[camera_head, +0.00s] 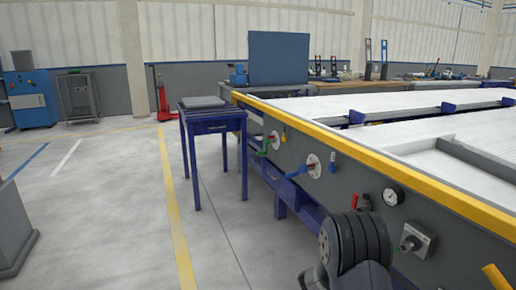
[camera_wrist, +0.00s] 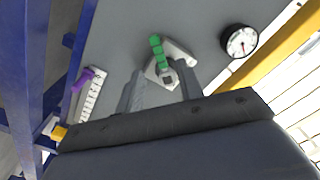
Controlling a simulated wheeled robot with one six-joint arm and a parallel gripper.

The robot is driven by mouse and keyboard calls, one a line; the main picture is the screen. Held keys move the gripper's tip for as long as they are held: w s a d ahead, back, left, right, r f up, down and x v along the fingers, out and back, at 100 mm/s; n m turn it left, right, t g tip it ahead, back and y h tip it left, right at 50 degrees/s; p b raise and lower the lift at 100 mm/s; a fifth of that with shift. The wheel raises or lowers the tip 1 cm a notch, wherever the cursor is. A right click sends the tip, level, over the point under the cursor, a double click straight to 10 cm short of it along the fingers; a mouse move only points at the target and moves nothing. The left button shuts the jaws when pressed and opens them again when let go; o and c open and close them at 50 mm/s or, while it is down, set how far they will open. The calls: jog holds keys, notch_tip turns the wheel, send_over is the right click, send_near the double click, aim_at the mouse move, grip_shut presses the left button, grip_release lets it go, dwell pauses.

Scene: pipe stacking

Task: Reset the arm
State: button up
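My gripper (camera_wrist: 162,84) shows in the wrist view with its two grey fingers apart and nothing held between them. It faces the grey side panel of the long machine table. A valve with a green handle (camera_wrist: 156,48) on a light plate (camera_wrist: 180,56) shows just beyond and between the fingertips; I cannot tell whether they touch it. In the head view, my dark arm is at the lower right, close to the panel, and the fingers are hidden. The same green-handled valve (camera_head: 408,243) shows right of the arm. No loose pipe is clearly visible.
A pressure gauge (camera_wrist: 239,41) sits near the valve; it also shows in the head view (camera_head: 393,194). A yellow edge (camera_head: 400,177) runs along the machine table. Blue frame beams (camera_wrist: 35,60) are at left in the wrist view. The floor (camera_head: 100,220) at left is open.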

jog(key=b+x, duration=0.1)
jog(key=x, duration=0.5)
jog(key=b+x, duration=0.1)
jog(key=x, duration=0.1)
jog(key=shift+d+f+b, duration=0.3)
jog(key=shift+d, duration=0.1)
jog(key=shift+d+r+n+p, duration=0.2)
jog(key=shift+r+n+p, duration=0.1)
jog(key=shift+p, duration=0.25)
jog(key=shift+s+d+f+n+p, duration=0.1)
jog(key=shift+s+f+n+p, duration=0.3)
jog(key=shift+n, duration=0.5)
jog(key=shift+w, duration=0.1)
